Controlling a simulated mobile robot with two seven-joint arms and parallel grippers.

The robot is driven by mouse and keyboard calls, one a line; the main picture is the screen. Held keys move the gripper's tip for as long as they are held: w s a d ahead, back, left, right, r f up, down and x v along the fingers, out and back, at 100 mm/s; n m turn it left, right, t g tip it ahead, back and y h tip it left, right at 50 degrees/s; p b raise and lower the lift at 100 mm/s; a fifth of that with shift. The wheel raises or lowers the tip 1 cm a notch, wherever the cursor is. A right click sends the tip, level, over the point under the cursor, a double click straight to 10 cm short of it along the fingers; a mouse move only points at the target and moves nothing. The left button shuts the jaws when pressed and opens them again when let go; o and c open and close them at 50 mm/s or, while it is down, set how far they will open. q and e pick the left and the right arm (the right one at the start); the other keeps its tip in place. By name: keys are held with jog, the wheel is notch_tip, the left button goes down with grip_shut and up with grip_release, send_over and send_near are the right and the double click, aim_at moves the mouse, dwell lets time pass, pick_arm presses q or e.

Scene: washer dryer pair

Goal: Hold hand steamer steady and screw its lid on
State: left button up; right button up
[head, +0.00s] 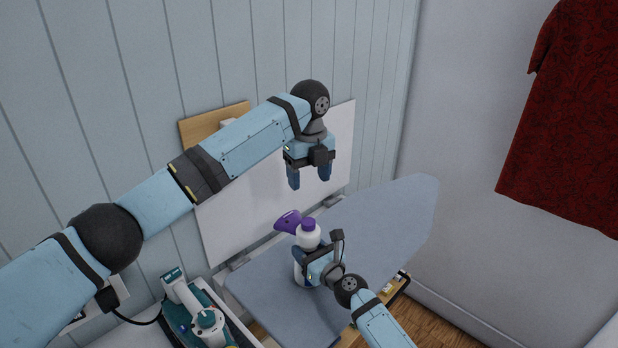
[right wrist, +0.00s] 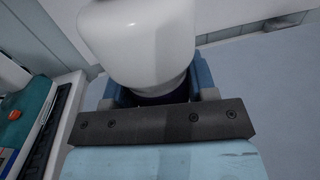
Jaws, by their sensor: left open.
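The hand steamer (head: 308,238) is white with a purple nozzle (head: 288,221) pointing left. It stands upright on the ironing board. Its purple lid (head: 308,224) sits on top; I cannot tell whether it is screwed tight. My right gripper (head: 306,262) is shut around the steamer's body below the head. In the right wrist view the white steamer (right wrist: 140,38) rises between the blue fingers of this gripper (right wrist: 155,88). My left gripper (head: 309,180) is open and empty, fingers pointing down, above the lid and apart from it.
The grey-blue ironing board (head: 390,215) has free room to the right of the steamer. A teal and white iron (head: 190,312) stands at lower left. A white panel (head: 235,225) is behind the board. A red shirt (head: 575,120) hangs on the right wall.

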jog(key=o, duration=0.5)
jog(key=shift+c, duration=0.2)
jog(key=shift+s+d, duration=0.2)
jog(key=shift+s, duration=0.1)
jog(key=p+v, duration=0.1)
jog(key=v, duration=1.2)
jog(key=shift+p, duration=0.4)
jog(key=shift+s+d+f, duration=0.1)
